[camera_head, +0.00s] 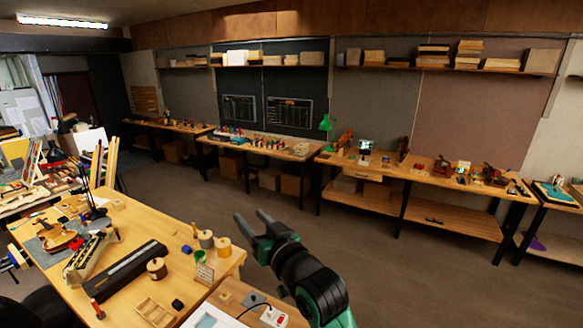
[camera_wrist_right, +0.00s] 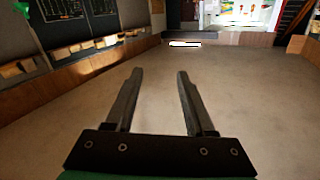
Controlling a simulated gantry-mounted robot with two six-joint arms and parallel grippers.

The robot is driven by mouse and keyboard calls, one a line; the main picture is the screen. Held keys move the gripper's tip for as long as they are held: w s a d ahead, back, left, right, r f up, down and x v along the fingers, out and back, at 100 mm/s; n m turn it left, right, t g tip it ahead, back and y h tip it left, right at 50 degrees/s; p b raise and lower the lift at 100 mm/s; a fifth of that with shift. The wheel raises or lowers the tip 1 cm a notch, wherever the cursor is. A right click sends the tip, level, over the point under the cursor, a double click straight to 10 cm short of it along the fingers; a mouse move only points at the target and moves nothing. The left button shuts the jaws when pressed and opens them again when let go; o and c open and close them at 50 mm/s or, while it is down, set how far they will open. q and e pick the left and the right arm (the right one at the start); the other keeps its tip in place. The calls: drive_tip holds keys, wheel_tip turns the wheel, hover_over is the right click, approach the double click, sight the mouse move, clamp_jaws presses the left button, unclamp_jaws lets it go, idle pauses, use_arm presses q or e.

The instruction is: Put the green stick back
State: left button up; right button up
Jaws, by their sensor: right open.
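I cannot make out a green stick for certain in either view. A small green object (camera_head: 200,256) shows at the right part of the near wooden bench (camera_head: 130,222), behind a small card with writing (camera_head: 204,273); its shape is too small to tell. My right gripper (camera_head: 251,217) is raised beyond the right edge of that bench, with the floor behind it. In the right wrist view the gripper (camera_wrist_right: 160,75) has its two fingers apart with nothing between them. My left gripper is not in view.
The near bench carries a long dark case (camera_head: 125,270), a violin (camera_head: 58,240), a wooden tray (camera_head: 154,312), a red-handled tool (camera_head: 97,308) and several spools and jars (camera_head: 157,268). A power strip (camera_head: 273,316) lies near my right arm. Open floor (camera_head: 400,270) separates it from the far benches.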

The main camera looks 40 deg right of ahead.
drive_tip(key=s+a+r+n+t+y, duration=0.2)
drive_tip(key=s+a+r+t, duration=0.2)
drive_tip(key=s+r, duration=0.7)
drive_tip(key=s+a+r+n+t+y, duration=0.2)
drive_tip(key=s+a+r+t, duration=0.3)
drive_tip(key=s+r, duration=0.7)
wheel_tip(320, 180, up, 3)
drive_tip(key=shift+a+f+t, duration=0.1)
drive_tip(key=shift+a+t, duration=0.1)
drive_tip(key=shift+t, duration=0.2)
